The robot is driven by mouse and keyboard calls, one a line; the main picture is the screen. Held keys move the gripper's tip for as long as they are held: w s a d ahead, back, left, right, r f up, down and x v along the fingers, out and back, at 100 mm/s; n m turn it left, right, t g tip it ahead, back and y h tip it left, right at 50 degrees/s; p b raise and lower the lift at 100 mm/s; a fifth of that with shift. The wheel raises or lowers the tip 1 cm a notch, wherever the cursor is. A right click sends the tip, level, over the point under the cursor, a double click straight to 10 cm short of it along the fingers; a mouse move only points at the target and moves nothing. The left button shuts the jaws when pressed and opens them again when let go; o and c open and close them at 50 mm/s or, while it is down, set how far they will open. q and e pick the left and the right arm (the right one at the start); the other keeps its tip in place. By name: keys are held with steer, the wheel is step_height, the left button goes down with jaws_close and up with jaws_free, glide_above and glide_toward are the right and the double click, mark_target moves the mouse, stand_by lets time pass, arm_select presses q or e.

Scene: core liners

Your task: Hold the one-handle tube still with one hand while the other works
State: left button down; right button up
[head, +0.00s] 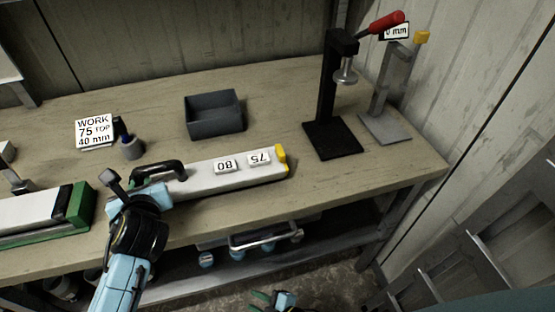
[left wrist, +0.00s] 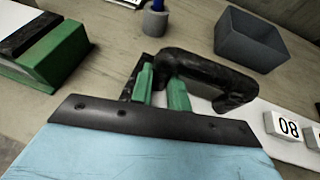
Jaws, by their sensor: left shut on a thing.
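The one-handle tube (head: 235,176) is a long pale tube lying on the bench, with a yellow right end and two white tags reading 80 (head: 225,166) and 75 (head: 259,158), upside down in the head view. Its black handle (left wrist: 215,72) arches up near its left end. My left gripper (left wrist: 160,90) is shut on the near end of that handle, green fingers either side; the arm hides the tube's left end in the head view. My right gripper (head: 272,299) shows only partly at the bottom edge, below the bench front and away from the tube; its opening is unclear.
A green-ended tube (head: 76,205) lies at left. A sign (head: 95,130) reading WORK 75 TOP 40 mm, a grey cup (head: 133,149) and a dark bin (head: 213,120) stand behind. A red-levered press (head: 333,138) and grey stand (head: 385,127) are at right. Bench between bin and press is clear.

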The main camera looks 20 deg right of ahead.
steer(key=w+a+r+n+g+y, duration=0.1)
steer(key=w+a+r+n+y, duration=0.1)
steer(key=a+r+n+y, duration=0.6)
steer(key=s+a+r+n+g+y, duration=0.1)
steer(key=s+a+r+n+g, duration=0.4)
steer(key=a+r+n+g, duration=0.7)
step_height(320, 180, up, 28)
steer(key=f+n+t+h, duration=0.1)
steer(key=t+h, duration=0.3)
steer(key=h, duration=1.3)
glide_above(280, 149)
step_height(280, 149, down, 11)
steer(key=shift+f, duration=0.2)
